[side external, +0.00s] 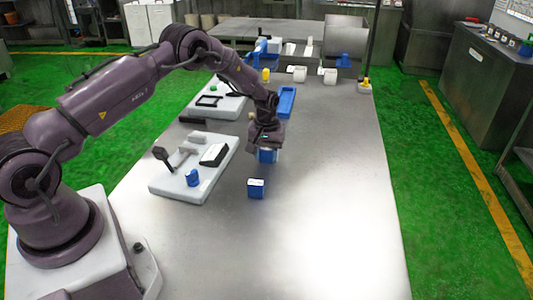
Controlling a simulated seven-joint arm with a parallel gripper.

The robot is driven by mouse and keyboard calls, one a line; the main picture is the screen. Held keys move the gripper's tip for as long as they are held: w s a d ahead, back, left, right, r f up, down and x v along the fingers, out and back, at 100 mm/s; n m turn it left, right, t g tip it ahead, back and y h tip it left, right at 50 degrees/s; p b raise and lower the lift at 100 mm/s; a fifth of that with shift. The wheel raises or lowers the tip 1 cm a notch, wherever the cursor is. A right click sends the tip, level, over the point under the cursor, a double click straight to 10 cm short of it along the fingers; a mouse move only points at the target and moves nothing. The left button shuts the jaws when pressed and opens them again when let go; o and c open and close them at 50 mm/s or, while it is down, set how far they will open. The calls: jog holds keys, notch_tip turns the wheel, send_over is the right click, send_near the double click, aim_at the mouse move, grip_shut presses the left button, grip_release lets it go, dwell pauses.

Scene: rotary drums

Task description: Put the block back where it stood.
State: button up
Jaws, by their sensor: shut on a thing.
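My gripper (266,149) points down over the middle of the table. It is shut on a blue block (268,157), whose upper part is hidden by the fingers. I cannot tell for certain whether the held block touches the table. A second blue block with a pale top (256,189) stands on the bare table, nearer the camera and apart from the held one.
A white board (168,189) with a blue knob (192,178) and a dark lever lies left of the blocks. Behind are another white board (232,111), a blue tray (286,101) and a grey drum (343,33). The table's right side (340,180) is clear.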

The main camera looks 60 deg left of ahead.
jog(key=shift+f, duration=0.15)
jog(key=o, duration=1.1)
jog(key=shift+c, duration=0.2)
notch_tip(320, 180, up, 13)
notch_tip(320, 180, up, 11)
jog(key=m+t, duration=0.1)
jog(key=m, duration=0.1)
send_over(266, 150)
jog(key=s+d, duration=0.4)
jog(key=d, duration=0.1)
jog(key=s+d+r+m+t, duration=0.2)
jog(key=s+d+r, duration=0.3)
jog(key=s+r, duration=0.35)
jog(key=s+d+m+t, duration=0.1)
jog(key=s+d+m, duration=0.1)
jog(key=s, duration=0.6)
jog(key=s+d+r+m+t, duration=0.1)
jog(key=s+d+m, duration=0.2)
jog(key=s, duration=0.6)
jog(key=shift+s+d+r+t, duration=0.2)
jog(key=shift+d+r+t, duration=0.1)
jog(key=shift+d, duration=0.15)
